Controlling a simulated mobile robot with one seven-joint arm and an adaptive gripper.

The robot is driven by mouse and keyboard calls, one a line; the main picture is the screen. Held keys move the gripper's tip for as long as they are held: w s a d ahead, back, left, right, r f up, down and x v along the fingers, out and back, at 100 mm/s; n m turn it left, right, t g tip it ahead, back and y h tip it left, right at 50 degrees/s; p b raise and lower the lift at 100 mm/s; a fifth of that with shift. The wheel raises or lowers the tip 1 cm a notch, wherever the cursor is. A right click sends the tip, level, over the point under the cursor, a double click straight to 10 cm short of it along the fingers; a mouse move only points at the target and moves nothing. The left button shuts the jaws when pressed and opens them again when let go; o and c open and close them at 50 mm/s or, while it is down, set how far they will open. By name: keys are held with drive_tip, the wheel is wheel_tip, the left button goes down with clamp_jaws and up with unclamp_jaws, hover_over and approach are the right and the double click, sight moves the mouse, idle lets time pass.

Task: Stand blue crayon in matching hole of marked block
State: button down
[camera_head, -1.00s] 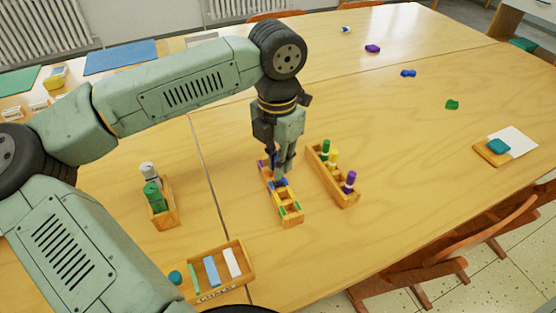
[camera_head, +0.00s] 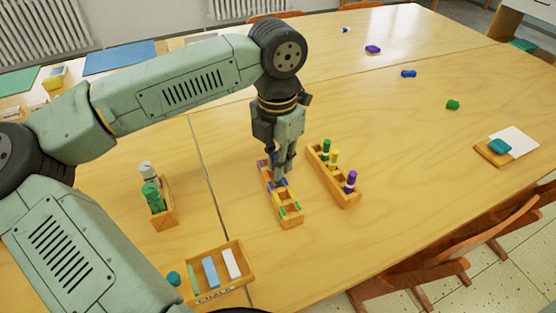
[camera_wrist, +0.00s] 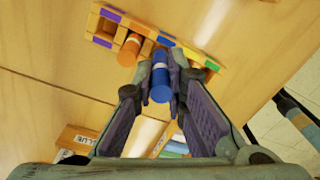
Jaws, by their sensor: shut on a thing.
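The blue crayon (camera_wrist: 160,78) is held between the fingertips of my gripper (camera_wrist: 160,88), which is shut on it. In the wrist view its far end points at the marked block (camera_wrist: 117,21), a wooden block with purple, orange, blue and green marks. An orange crayon (camera_wrist: 130,50) stands in the block next to it. I cannot tell whether the blue crayon's lower end is inside the hole.
A wooden rack (camera_head: 343,196) with green, yellow and purple crayons stands close to the right of the block. A small box (camera_head: 168,217) with green and grey-white items stands at left. A chalk tray (camera_head: 243,278) is at the front. The table at right is mostly clear.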

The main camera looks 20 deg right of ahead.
drive_tip(key=shift+f+b, duration=1.4)
drive_tip(key=shift+b, duration=0.65)
idle(1.7)
idle(0.3)
drive_tip(key=c, duration=1.5)
unclamp_jaws()
drive_tip(key=shift+c, duration=0.2)
drive_tip(key=shift+o, duration=0.3)
drive_tip(key=shift+o, duration=0.9)
drive_tip(key=shift+r, duration=0.1)
drive_tip(key=shift+r+p, duration=1.65)
drive_tip(key=shift+r, duration=1.3)
